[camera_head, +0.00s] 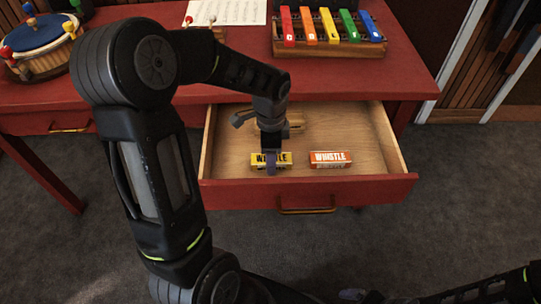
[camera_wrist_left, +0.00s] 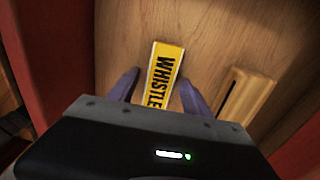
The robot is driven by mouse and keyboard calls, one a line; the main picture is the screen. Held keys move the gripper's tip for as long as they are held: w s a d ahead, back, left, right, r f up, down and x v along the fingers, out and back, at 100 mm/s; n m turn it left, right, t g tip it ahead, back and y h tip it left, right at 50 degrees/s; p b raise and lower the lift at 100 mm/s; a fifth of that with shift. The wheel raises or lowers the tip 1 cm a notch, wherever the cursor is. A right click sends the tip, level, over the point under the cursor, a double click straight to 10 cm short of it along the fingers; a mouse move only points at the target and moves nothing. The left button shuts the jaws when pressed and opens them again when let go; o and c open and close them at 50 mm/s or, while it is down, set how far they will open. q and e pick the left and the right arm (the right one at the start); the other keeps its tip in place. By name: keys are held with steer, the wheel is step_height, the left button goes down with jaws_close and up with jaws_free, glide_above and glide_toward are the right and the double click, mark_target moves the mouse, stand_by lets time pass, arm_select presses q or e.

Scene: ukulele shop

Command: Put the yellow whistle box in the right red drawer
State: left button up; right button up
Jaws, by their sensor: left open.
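The yellow whistle box (camera_head: 258,162) lies inside the open right red drawer (camera_head: 350,190), near its front wall. In the left wrist view the yellow whistle box (camera_wrist_left: 163,72) lies between the two purple fingers of my left gripper (camera_wrist_left: 159,84), with a gap on each side. My left gripper (camera_head: 270,163) is open, low over the box, and hides part of it in the head view. Whether the box touches the drawer floor everywhere is hard to tell.
An orange whistle box (camera_head: 330,159) lies to the right in the same drawer. A wooden piece (camera_head: 291,127) lies behind the yellow box; it shows in the wrist view (camera_wrist_left: 246,96). A colourful xylophone (camera_head: 330,38), a drum (camera_head: 35,38) and sheet music (camera_head: 235,11) are on the tabletop.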

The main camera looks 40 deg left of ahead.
arm_select(q)
step_height(320, 180, up, 12)
steer(key=p, duration=0.1)
steer(key=shift+f+p, duration=0.2)
steer(key=shift+p, duration=0.2)
stand_by(1.3)
